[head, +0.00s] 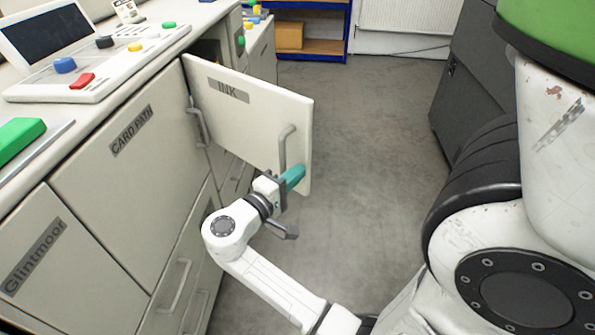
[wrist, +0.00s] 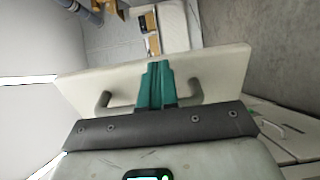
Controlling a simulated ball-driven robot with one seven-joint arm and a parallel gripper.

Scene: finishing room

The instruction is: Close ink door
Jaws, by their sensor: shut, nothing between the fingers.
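The ink door (head: 250,120) is a cream panel labelled INK. It stands open, swung out from the machine into the aisle. Its grey bar handle (head: 284,150) is near the free edge. My gripper (head: 297,175) has teal fingers and is at the lower end of the handle, close to the door face. In the wrist view the shut fingers (wrist: 156,70) lie in front of the door (wrist: 218,70) and cover the middle of the handle (wrist: 102,104). Nothing shows between them. I cannot tell whether they touch the handle or door.
The machine's card path panel (head: 125,170) is left of the door, with a control console (head: 100,65) on top. A dark grey cabinet (head: 470,75) stands at the right. A blue shelf unit (head: 315,47) is at the back. The carpet (head: 365,130) between is clear.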

